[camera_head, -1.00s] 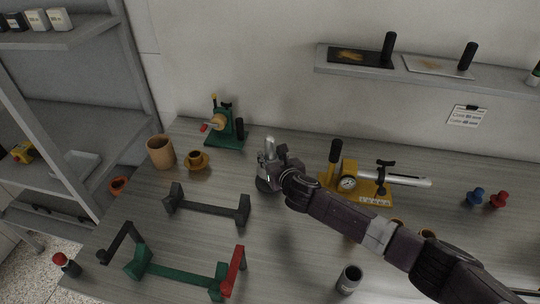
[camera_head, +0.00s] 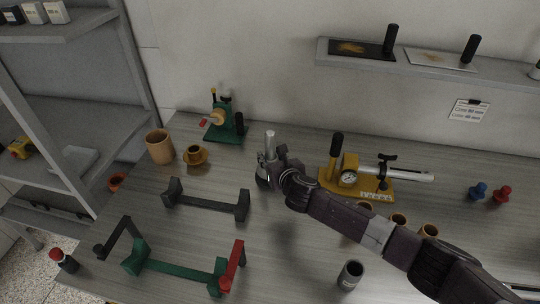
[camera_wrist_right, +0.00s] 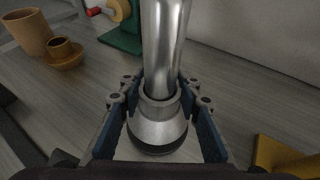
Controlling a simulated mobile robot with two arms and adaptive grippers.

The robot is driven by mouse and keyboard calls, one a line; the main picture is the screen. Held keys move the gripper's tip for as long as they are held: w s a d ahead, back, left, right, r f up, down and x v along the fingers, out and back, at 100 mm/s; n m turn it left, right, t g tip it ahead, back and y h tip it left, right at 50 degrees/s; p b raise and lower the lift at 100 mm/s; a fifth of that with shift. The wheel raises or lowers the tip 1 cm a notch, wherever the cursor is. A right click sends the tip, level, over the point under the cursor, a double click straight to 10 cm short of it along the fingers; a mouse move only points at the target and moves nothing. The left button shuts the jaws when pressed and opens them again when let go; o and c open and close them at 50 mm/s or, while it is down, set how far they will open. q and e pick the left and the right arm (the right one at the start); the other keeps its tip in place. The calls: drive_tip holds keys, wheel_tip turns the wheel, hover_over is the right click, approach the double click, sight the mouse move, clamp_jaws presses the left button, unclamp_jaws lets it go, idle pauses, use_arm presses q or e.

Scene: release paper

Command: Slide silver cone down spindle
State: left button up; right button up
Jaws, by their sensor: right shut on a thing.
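The silver cone (camera_wrist_right: 157,130) sits around the upright silver spindle (camera_wrist_right: 163,45), with its wide dark-rimmed end down, in the right wrist view. The spindle also shows in the head view (camera_head: 269,142). My right gripper (camera_wrist_right: 157,98) is shut on the cone's narrow collar, with one finger on each side. In the head view my right gripper (camera_head: 268,168) is around the spindle's lower part and hides most of the cone. What lies below the cone is hidden. My left gripper is not in view.
A green device (camera_head: 226,125) and brown cups (camera_head: 159,147) stand at the back left. A yellow device with a gauge (camera_head: 352,177) stands close to the right of my gripper. Dark (camera_head: 207,204) and green (camera_head: 178,272) cradles lie at front left.

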drive_tip(key=shift+f+b, duration=0.85)
drive_tip(key=shift+f, duration=0.4)
drive_tip(key=o, duration=1.4)
drive_tip(key=shift+c, duration=0.2)
drive_tip(key=shift+s, duration=0.15)
drive_tip(key=v, duration=1.1)
drive_tip(key=shift+s+r, duration=0.2)
drive_tip(key=shift+s, duration=0.15)
drive_tip(key=shift+d, duration=0.1)
